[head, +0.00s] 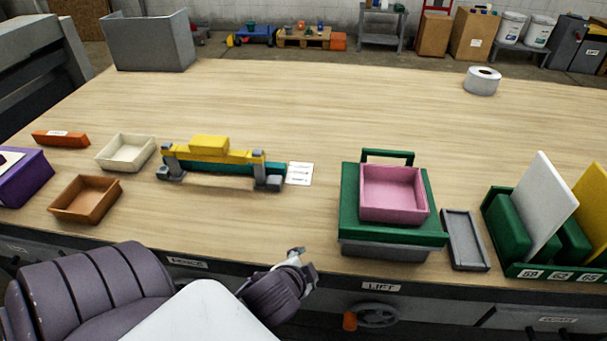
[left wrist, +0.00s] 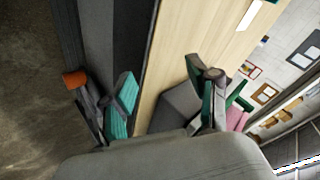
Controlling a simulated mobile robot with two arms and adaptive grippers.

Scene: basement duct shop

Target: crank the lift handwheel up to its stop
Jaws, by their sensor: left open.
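The lift handwheel (head: 378,315) is a dark grey wheel on the bench front, below the LIFT label (head: 381,286). Its orange knob (head: 349,320) is at the wheel's left side, and the knob also shows at the left of the left wrist view (left wrist: 75,79). My left gripper (head: 303,266) is open and empty by the bench's front edge, up and left of the knob and apart from it. Its two fingers with teal pads are spread in the left wrist view (left wrist: 160,78). The wheel is partly hidden there by a finger. My right gripper is not in view.
A green platform (head: 348,215) with a pink bin (head: 393,200) stands on the bench above the wheel. A grey tray (head: 465,240) and a green rack (head: 545,268) are to its right. A yellow and teal fixture (head: 215,160) is to the left. The back of the bench is largely clear.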

